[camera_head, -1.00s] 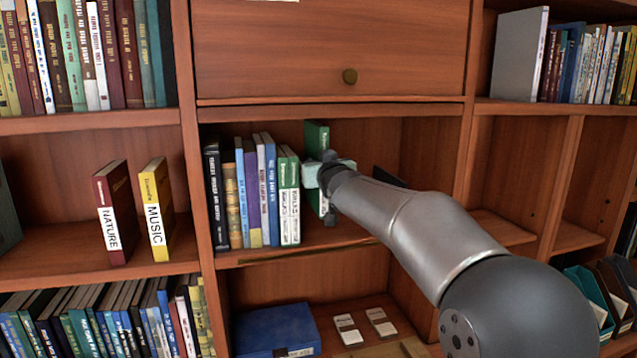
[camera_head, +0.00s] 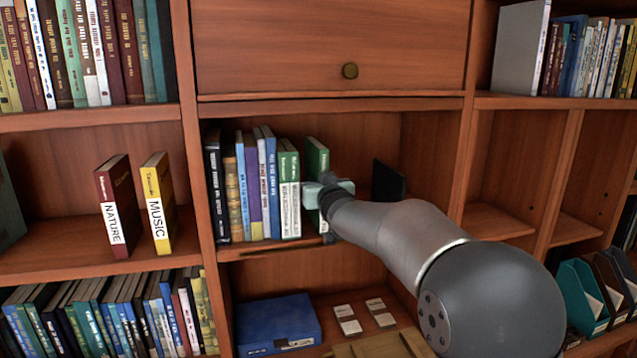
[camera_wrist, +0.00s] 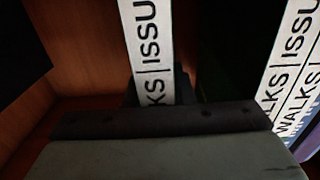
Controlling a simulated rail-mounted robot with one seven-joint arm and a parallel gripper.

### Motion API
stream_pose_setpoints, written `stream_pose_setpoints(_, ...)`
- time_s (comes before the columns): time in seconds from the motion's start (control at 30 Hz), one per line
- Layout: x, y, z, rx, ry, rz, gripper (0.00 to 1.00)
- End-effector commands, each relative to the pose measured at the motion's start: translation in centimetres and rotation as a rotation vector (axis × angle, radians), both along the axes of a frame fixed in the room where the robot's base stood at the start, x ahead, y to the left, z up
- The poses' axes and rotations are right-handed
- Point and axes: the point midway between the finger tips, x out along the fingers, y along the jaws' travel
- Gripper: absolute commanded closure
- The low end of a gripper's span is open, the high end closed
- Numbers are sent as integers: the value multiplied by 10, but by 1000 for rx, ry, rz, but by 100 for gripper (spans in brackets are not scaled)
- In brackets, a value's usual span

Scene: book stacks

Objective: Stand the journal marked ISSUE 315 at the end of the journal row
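A green journal (camera_head: 317,156) with a white spine label stands upright in my gripper (camera_head: 328,190), just right of the journal row, with a narrow gap between. In the wrist view its spine (camera_wrist: 150,45) reads "KS | ISSU"; the number is out of view. My dark fingers (camera_wrist: 155,88) lie on both sides of the spine, shut on it. The row's last green-and-white journals (camera_head: 290,190) stand upright; their "WALKS | ISSU" spines (camera_wrist: 293,75) show at right in the wrist view. The held journal's lower end is partly hidden by my gripper, so shelf contact is unclear.
A black upright plate (camera_head: 388,182) stands on the shelf right of my gripper. Blue, purple and dark books (camera_head: 240,190) fill the row's left. A wooden side panel (camera_head: 440,160) bounds the compartment at right. A blue box (camera_head: 278,322) lies on the shelf below.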

Motion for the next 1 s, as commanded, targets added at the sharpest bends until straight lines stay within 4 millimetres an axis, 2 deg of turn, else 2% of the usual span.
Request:
stream_pose_setpoints(0.03, 0, 0, 1, 0, 0, 0, 63)
stream_pose_setpoints(0.07, 0, 0, 1, 0, 0, 0, 58)
stream_pose_setpoints(0.43, 0, 0, 7, 0, 0, 0, 58)
stream_pose_setpoints(0.63, -34, -12, 0, 1, -2, 0, 58)
stream_pose_setpoints(0.8, -70, -25, 1, 1, -3, -1, 58)
stream_pose_setpoints(1.0, -101, -36, 2, 0, -1, -1, 58)
